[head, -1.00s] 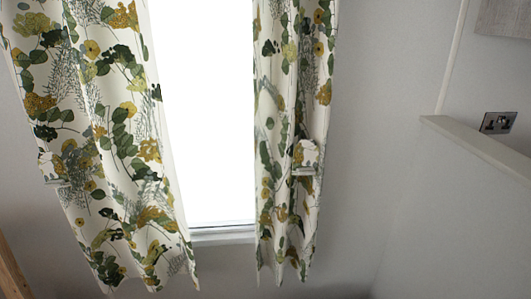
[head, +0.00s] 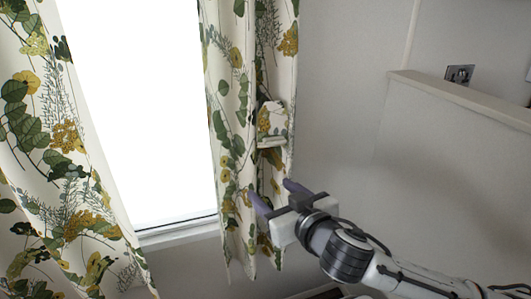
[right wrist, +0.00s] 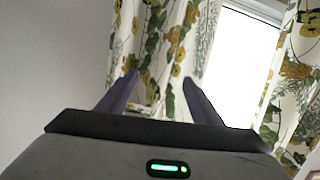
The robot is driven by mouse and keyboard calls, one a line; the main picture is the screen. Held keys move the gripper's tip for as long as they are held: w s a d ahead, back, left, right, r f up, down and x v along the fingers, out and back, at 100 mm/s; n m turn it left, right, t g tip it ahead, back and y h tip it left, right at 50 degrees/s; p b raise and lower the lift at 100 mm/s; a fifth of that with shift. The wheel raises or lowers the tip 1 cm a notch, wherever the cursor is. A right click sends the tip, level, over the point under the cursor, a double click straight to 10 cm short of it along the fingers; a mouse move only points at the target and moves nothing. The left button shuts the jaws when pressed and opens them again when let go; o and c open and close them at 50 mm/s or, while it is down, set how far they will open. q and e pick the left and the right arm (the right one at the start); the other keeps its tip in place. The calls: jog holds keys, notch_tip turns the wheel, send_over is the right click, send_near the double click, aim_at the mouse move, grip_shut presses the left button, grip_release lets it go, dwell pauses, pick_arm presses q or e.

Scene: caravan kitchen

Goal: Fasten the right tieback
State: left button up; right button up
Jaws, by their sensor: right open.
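The right curtain (head: 232,110) hangs beside the bright window, with a leaf and flower print. The right tieback (head: 272,118) is a flap in the same print on its outer part, with a pale bar-like piece (head: 271,143) below it. The flap does not visibly wrap around the curtain. My right gripper (head: 273,193) is open and empty, below the tieback, with its purple fingers toward the curtain. In the right wrist view the fingers (right wrist: 158,80) stand apart with curtain cloth beyond them. Whether they touch it I cannot tell. My left gripper is not in view.
The left curtain (head: 60,150) hangs on the other side of the window (head: 140,100). A ledge-topped partition (head: 450,150) with a wall socket (head: 459,73) above it stands at the right. The wall between the right curtain and the partition is bare.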

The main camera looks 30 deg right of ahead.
aim_at(272, 137)
jog(key=d+r+t, duration=0.1)
jog(key=r, duration=0.2)
jog(key=r+m+h, duration=0.1)
jog(key=r, duration=0.2)
jog(key=d+r+m+t+b, duration=0.1)
jog(key=r, duration=0.2)
jog(key=shift+d+t+h, duration=0.3)
jog(key=shift+d+h, duration=0.05)
jog(key=shift+h, duration=0.05)
jog(key=p+x, duration=0.1)
jog(key=x, duration=0.8)
jog(key=shift+r, duration=0.2)
jog(key=shift+w+d, duration=0.15)
jog(key=shift+w, duration=0.3)
jog(key=c, duration=1.4)
jog(key=shift+f, duration=0.1)
jog(key=shift+c, duration=0.2)
jog(key=shift+w+m, duration=0.1)
jog(key=shift+m, duration=0.2)
